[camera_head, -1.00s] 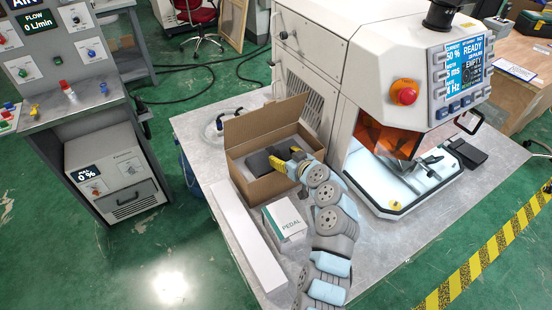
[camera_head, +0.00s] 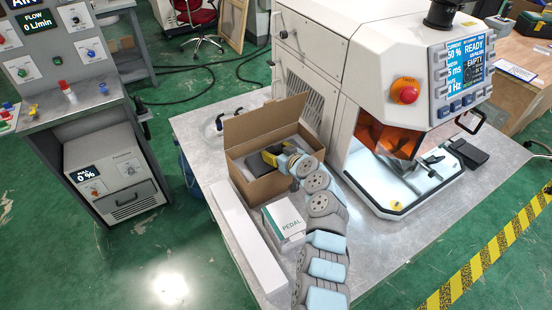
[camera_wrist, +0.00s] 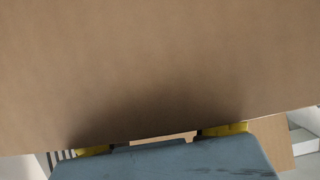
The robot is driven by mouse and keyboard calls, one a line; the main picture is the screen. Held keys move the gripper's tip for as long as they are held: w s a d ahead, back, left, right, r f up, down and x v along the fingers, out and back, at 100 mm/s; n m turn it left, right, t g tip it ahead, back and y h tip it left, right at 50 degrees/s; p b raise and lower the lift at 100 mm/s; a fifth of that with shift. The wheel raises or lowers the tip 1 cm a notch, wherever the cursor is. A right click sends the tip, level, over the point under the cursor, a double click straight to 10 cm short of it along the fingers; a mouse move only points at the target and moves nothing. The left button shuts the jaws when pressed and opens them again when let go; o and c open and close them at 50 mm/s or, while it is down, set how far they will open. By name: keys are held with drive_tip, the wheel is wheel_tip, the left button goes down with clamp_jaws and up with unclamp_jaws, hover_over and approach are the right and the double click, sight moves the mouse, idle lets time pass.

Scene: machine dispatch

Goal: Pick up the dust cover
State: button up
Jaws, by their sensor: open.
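An open cardboard box (camera_head: 275,186) stands on the bench. A dark grey piece (camera_head: 244,170), which looks like the dust cover, lies in it, mostly hidden by my gripper. My gripper (camera_head: 270,157), with yellow parts, is open and reaches into the box from the right, over the dark piece. In the wrist view a blue-grey slab (camera_wrist: 165,160) fills the bottom edge, with bits of yellow fingers (camera_wrist: 225,130) behind it. I cannot tell whether the fingers touch the dust cover.
A white machine (camera_head: 335,50) with a lit screen stands right of the box. A white PEDAL carton (camera_head: 284,221) and a long white box (camera_head: 245,240) lie in front of it. The raised cardboard flap (camera_head: 262,120) stands behind my gripper. Brown cardboard (camera_wrist: 160,60) fills most of the wrist view.

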sight(276, 152)
clamp_jaws()
drive_tip(key=shift+r, duration=0.1)
idle(0.3)
drive_tip(key=shift+r, duration=0.25)
wheel_tip(276, 152, up, 3)
drive_tip(key=shift+s+r+p, duration=0.1)
drive_tip(key=shift+s+p, duration=0.05)
drive_tip(key=shift+p, duration=0.25)
drive_tip(key=s+r+p, duration=0.2)
drive_tip(key=s+r, duration=0.7)
drive_tip(key=s, duration=0.4)
drive_tip(key=shift+s, duration=0.35)
